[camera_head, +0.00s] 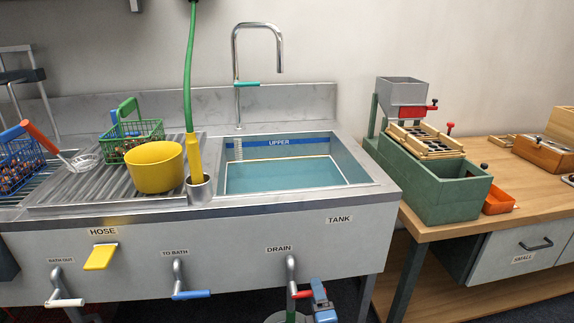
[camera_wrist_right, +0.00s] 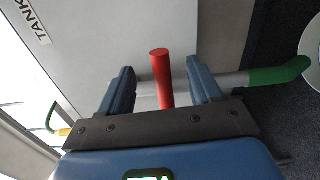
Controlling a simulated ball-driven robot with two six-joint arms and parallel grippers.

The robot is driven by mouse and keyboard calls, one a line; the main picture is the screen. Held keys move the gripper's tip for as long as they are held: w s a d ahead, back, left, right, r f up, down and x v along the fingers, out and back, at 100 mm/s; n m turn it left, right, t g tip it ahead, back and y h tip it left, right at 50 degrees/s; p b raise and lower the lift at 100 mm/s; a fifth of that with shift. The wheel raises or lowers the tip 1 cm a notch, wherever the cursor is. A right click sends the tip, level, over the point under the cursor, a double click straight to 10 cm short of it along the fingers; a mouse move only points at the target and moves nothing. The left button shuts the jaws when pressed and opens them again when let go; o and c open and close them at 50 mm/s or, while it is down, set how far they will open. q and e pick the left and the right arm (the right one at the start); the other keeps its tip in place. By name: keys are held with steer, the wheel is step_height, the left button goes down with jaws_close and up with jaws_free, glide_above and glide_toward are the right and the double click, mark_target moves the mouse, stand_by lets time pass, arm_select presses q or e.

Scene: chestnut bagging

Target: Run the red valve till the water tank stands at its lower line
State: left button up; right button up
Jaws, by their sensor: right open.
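The red valve is a red handle (camera_head: 302,294) on the pipe under the DRAIN label, on the front of the steel sink unit. My right gripper (camera_head: 318,299) is beside it, open. In the right wrist view the red handle (camera_wrist_right: 162,85) stands between the two blue-grey fingers, with a gap on each side. The water tank (camera_head: 372,178) is the basin in the unit and holds teal water (camera_head: 285,176). The water surface is below the blue UPPER band (camera_head: 280,142). I cannot make out a lower line. My left gripper is not in view.
Yellow (camera_head: 100,256) and blue (camera_head: 191,295) handles sit left of the drain on the same front. A yellow bowl (camera_head: 154,168) and green basket (camera_head: 132,140) stand on the drainboard. A wooden bench (camera_head: 470,225) with a green machine box is at right.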

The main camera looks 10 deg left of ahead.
steer(key=shift+s, duration=0.1)
steer(key=v, duration=0.9)
stand_by(0.5)
